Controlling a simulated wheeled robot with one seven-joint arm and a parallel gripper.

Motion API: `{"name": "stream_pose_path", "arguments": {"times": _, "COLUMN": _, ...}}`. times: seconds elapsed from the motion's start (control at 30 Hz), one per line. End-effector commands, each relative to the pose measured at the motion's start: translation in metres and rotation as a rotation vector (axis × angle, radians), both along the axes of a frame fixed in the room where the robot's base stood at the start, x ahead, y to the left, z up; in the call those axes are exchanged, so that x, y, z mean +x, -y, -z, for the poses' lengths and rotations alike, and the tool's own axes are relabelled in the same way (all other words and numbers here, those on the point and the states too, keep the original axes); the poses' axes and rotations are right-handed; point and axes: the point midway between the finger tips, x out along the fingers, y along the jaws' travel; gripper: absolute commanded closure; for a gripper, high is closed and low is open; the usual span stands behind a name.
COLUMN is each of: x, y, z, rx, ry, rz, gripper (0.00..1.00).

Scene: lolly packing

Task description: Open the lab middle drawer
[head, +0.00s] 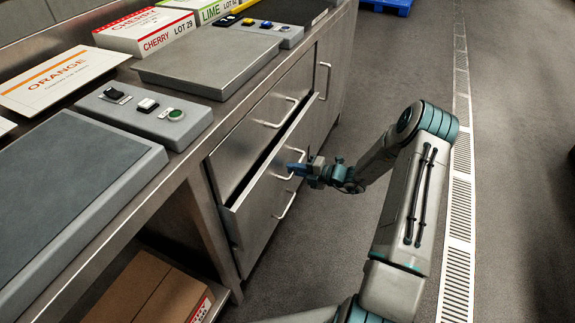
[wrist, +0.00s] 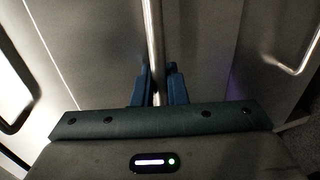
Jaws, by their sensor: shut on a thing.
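The middle drawer (head: 258,200) is a grey metal front in the cabinet under the counter. It stands partly pulled out, with a dark gap along its top edge. My gripper (head: 297,170) is at the drawer's bar handle, with its blue fingers around the bar. In the wrist view, my gripper (wrist: 158,88) is shut on the drawer handle (wrist: 153,40), a round metal bar running between the two fingers. The drawer's inside is mostly hidden.
An upper drawer handle (head: 280,122) and a lower handle (head: 287,206) sit above and below. A tall door handle (head: 326,80) is further along. The counter holds cartons, including an orange one (head: 60,78). A box (head: 150,290) lies on the shelf below.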

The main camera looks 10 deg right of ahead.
Motion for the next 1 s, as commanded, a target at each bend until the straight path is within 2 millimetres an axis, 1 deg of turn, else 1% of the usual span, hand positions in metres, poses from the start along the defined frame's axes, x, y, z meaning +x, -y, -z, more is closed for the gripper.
{"name": "stream_pose_path", "arguments": {"times": 0.03, "x": -0.007, "y": 0.010, "z": -0.003, "rx": 0.000, "ry": -0.003, "rz": 0.004, "gripper": 1.00}}
{"name": "stream_pose_path", "arguments": {"times": 0.13, "x": -0.022, "y": 0.031, "z": -0.004, "rx": 0.001, "ry": -0.004, "rz": 0.005, "gripper": 1.00}}
{"name": "stream_pose_path", "arguments": {"times": 0.6, "x": -0.098, "y": 0.135, "z": -0.001, "rx": 0.000, "ry": -0.003, "rz": 0.004, "gripper": 1.00}}
{"name": "stream_pose_path", "arguments": {"times": 0.8, "x": -0.126, "y": 0.173, "z": 0.000, "rx": 0.000, "ry": -0.001, "rz": 0.002, "gripper": 1.00}}
{"name": "stream_pose_path", "arguments": {"times": 1.0, "x": -0.145, "y": 0.199, "z": 0.000, "rx": -0.001, "ry": -0.003, "rz": 0.001, "gripper": 1.00}}
